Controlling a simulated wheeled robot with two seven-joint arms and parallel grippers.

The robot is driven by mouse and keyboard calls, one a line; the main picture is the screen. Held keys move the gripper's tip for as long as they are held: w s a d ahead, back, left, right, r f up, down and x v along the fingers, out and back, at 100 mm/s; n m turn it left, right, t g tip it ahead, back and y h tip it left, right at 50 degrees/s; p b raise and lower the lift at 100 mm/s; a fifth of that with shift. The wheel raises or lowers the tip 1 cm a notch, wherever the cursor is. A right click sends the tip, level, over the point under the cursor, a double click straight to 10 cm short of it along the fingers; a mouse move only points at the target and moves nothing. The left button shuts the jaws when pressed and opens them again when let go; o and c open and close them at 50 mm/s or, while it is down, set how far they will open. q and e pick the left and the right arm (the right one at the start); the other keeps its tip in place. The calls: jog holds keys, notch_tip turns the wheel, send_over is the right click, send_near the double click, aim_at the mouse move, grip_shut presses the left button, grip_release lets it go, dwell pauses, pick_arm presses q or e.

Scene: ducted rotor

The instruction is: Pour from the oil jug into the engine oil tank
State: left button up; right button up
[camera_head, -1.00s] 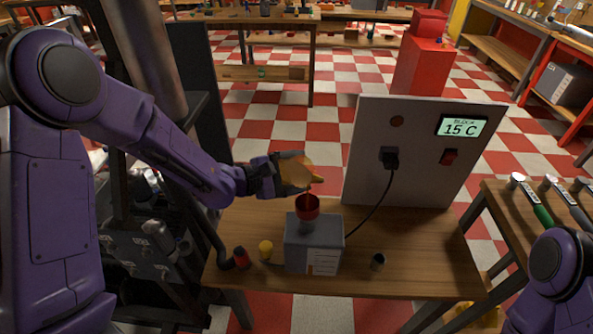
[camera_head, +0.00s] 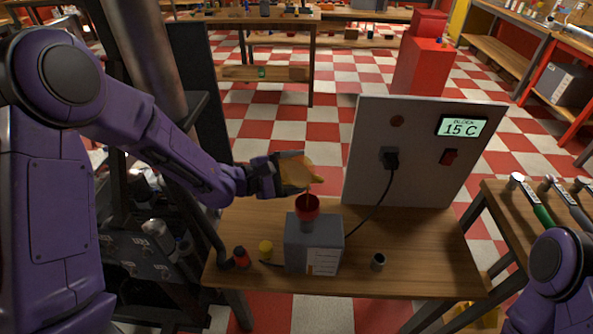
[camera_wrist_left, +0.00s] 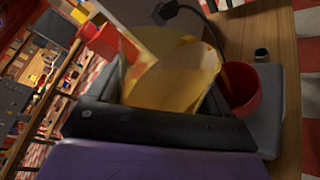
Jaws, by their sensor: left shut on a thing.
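My left gripper (camera_head: 277,176) is shut on the yellow oil jug (camera_head: 297,173), which is tilted with its spout (camera_head: 319,180) to the right. The spout is just above a red funnel (camera_head: 307,205), and a thin dark reddish stream runs from it into the funnel. The funnel stands in the top of the grey engine oil tank (camera_head: 312,245) on the wooden table. In the left wrist view the jug (camera_wrist_left: 185,75) fills the gap between the dark fingers, with the red funnel (camera_wrist_left: 240,90) beyond it. My right gripper is out of view.
A grey panel (camera_head: 370,150) with a "15 C" display stands behind the tank, with a black cable (camera_head: 376,207) plugged in.

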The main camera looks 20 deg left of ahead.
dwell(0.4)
pick_arm(q)
jog(key=shift+m+y, duration=0.3)
jog(key=shift+m, duration=0.1)
jog(key=shift+p, duration=0.3)
dwell(2.2)
jog(key=shift+f+m, duration=0.1)
jog(key=shift+m, duration=0.3)
dwell(3.7)
jog(key=shift+m+p, duration=0.3)
jog(key=shift+m, duration=0.1)
